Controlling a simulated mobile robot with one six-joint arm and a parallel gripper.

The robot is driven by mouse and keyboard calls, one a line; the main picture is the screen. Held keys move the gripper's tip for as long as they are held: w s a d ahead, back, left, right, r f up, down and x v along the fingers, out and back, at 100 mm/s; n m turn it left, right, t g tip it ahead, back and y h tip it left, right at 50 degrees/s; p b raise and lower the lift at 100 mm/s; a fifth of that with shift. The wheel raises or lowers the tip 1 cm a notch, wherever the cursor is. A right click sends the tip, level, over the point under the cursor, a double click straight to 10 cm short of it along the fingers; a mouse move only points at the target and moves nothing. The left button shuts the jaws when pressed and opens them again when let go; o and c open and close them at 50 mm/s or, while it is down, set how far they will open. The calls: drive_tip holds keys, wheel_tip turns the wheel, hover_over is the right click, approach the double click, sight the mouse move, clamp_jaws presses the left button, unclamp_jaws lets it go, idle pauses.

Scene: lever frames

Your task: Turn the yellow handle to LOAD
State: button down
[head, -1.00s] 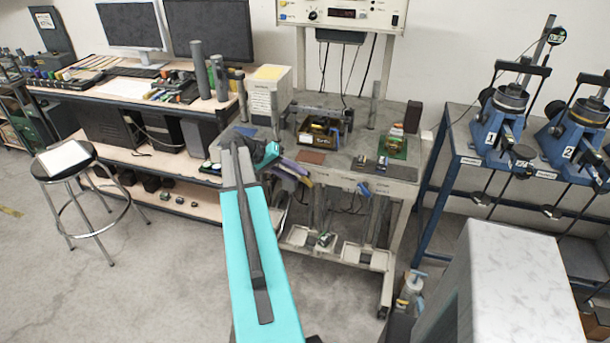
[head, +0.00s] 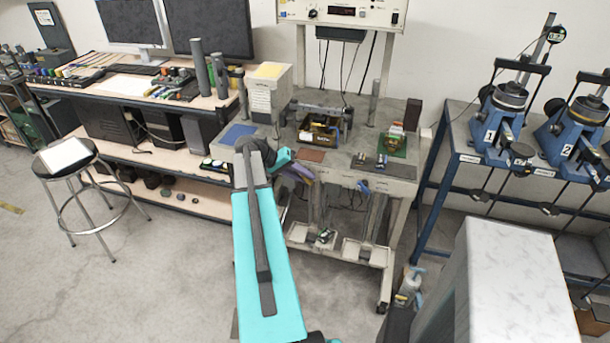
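The bench (head: 385,185) carries two lever frames side by side. A blue handle (head: 363,187) shows on the front edge of the right one. My teal arm reaches toward the left one, and my gripper (head: 304,174) is at the bench's front edge, its purple-grey fingers pointing right and down. I cannot make out the yellow handle clearly; the fingers and wrist cover the place at the left frame's front. Whether the fingers are open, or touch or hold anything, is too small to tell. The LOAD marking cannot be read.
A brass-coloured box (head: 320,130) and a green board (head: 392,145) stand on the bench top. A stool (head: 68,160) is at the left, a pale cabinet (head: 510,275) at the right front. The floor left of my arm is clear.

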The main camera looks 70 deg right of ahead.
drive_tip(key=shift+w+d, duration=0.15)
drive_tip(key=shift+d, duration=0.15)
drive_tip(key=shift+a+f, duration=0.1)
drive_tip(key=shift+a, duration=0.1)
drive_tip(key=shift+a+t+b, duration=0.15)
drive_tip(key=shift+t+b, duration=0.15)
drive_tip(key=shift+s+a+f+t+b, duration=0.1)
drive_tip(key=shift+s+t+b, duration=0.1)
drive_tip(key=shift+t+b, duration=0.2)
drive_tip(key=shift+s+m+t+y+b, duration=0.1)
drive_tip(key=shift+m+t+y+b, duration=0.2)
drive_tip(key=shift+t+b, duration=0.45)
drive_tip(key=shift+t, duration=0.95)
